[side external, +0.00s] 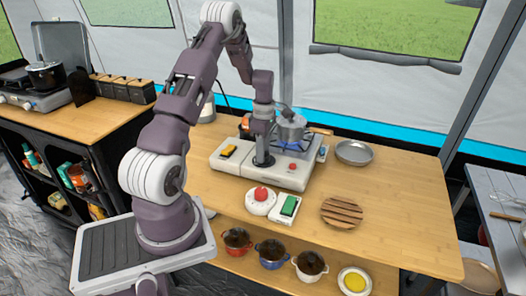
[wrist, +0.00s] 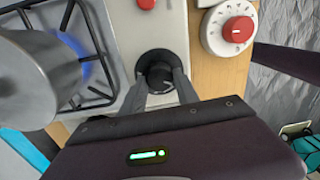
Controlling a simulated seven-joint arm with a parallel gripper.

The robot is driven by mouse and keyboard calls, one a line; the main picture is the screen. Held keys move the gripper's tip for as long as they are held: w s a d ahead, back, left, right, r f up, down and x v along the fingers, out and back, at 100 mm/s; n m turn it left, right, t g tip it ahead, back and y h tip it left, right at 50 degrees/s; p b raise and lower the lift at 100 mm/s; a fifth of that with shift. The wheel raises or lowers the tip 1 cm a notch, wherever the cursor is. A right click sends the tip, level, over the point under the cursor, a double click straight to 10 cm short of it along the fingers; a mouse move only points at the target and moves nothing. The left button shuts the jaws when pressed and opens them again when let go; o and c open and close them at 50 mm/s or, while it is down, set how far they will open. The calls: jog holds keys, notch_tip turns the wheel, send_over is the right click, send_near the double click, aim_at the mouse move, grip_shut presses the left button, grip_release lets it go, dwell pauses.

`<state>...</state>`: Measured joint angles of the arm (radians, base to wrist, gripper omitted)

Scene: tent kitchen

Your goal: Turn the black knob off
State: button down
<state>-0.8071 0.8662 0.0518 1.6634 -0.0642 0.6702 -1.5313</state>
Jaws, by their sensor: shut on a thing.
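The black knob (wrist: 158,74) is on the front panel of the white stove (side external: 225,164), in the wrist view. My gripper (wrist: 159,84) is over it from above, with one finger on each side, shut on the knob. In the side external view my gripper (side external: 263,158) comes straight down onto the stove panel and hides the knob. A blue flame (wrist: 72,45) burns under the pot (wrist: 35,80) on the burner; the pot also shows in the side external view (side external: 291,128).
The stove panel also has a yellow switch (side external: 229,151) and a small red button (side external: 293,166). A white dial with a red knob (side external: 261,194), a green switch box (side external: 288,207) and a wooden trivet (side external: 341,212) lie in front. A metal plate (side external: 354,152) lies right; the table's right part is clear.

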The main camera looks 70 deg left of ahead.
jog(key=shift+m, duration=0.3)
jog(key=m, duration=0.3)
jog(key=shift+w+m, duration=0.1)
jog(key=shift+m, duration=0.2)
jog(key=m, duration=0.4)
jog(key=shift+w+m, duration=0.1)
jog(key=shift+m, duration=0.2)
jog(key=m, duration=0.3)
jog(key=shift+m+y, duration=0.3)
jog(key=m, duration=0.4)
jog(key=shift+w+d+m, duration=0.1)
jog(key=shift+m, duration=0.2)
jog(key=m, duration=0.6)
jog(key=shift+d, duration=0.1)
jog(key=m, duration=0.6)
jog(key=shift+d+m, duration=0.1)
jog(key=shift+m, duration=0.3)
jog(key=shift+t, duration=0.3)
